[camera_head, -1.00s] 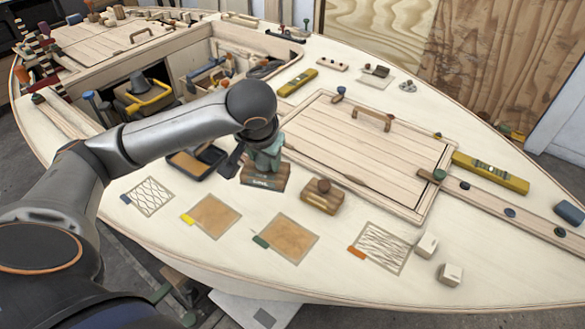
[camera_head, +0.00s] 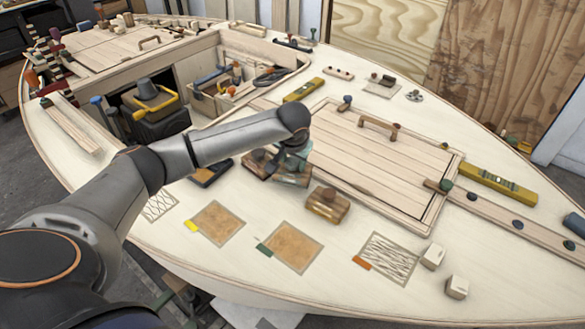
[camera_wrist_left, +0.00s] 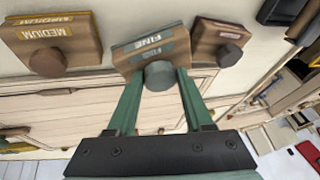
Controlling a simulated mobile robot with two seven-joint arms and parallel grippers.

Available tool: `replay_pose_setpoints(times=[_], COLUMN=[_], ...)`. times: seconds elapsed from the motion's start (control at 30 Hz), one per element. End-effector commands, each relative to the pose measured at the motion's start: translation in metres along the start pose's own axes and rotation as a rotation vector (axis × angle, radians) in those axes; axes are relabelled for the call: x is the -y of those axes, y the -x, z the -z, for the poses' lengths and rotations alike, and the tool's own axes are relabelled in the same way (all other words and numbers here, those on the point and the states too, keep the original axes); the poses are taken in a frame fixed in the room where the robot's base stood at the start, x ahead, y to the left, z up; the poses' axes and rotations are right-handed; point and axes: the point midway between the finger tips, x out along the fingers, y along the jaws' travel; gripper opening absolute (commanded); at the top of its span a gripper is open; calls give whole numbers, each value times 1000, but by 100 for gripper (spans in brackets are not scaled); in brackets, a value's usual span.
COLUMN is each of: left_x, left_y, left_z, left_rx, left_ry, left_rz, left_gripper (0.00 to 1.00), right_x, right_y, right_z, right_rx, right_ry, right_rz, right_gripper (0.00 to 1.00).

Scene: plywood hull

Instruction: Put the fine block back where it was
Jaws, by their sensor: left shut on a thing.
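The fine block (camera_wrist_left: 150,50) is a brown wooden block with a green-edged label reading FINE and a round grey knob. My left gripper (camera_wrist_left: 157,78) is shut on its knob in the left wrist view. In the head view the left gripper (camera_head: 294,152) hides part of the fine block (camera_head: 292,179). It is between the medium block (camera_head: 327,206) and another brown block (camera_head: 257,163); whether it touches the deck I cannot tell. The wrist view shows the medium block (camera_wrist_left: 50,48) on the left and the other block (camera_wrist_left: 219,42) on the right. My right gripper is not in view.
In front are a sandpaper patch with a yellow tag (camera_head: 216,223), one with a green tag (camera_head: 291,246) and a hatched patch (camera_head: 388,260). A black tray (camera_head: 210,173) lies left. The raised hatch (camera_head: 375,160) lies behind. Two pale cubes (camera_head: 433,256) are at right.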

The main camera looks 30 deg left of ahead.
Motion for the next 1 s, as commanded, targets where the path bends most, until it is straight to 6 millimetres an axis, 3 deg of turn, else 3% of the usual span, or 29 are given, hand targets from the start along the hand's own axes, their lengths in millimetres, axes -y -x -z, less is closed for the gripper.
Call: replay_pose_setpoints(times=[0.13,0.47,0.5,0.77,1.0], left_x=[-4,-5,-5,-5,-5], left_y=[-21,-23,-25,-24,-24], left_z=[-10,-11,-12,-12,-12], left_rx=[3,2,4,3,3], left_ry=[-1,0,-1,-1,-1], left_rz=[1,1,1,1,0], left_gripper=[0,0,52,82,82], right_x=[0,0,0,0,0], right_y=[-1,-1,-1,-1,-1], right_z=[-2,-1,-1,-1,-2], right_rx=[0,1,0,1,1], right_ry=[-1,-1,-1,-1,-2], right_rz=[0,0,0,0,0], right_gripper=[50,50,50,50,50])
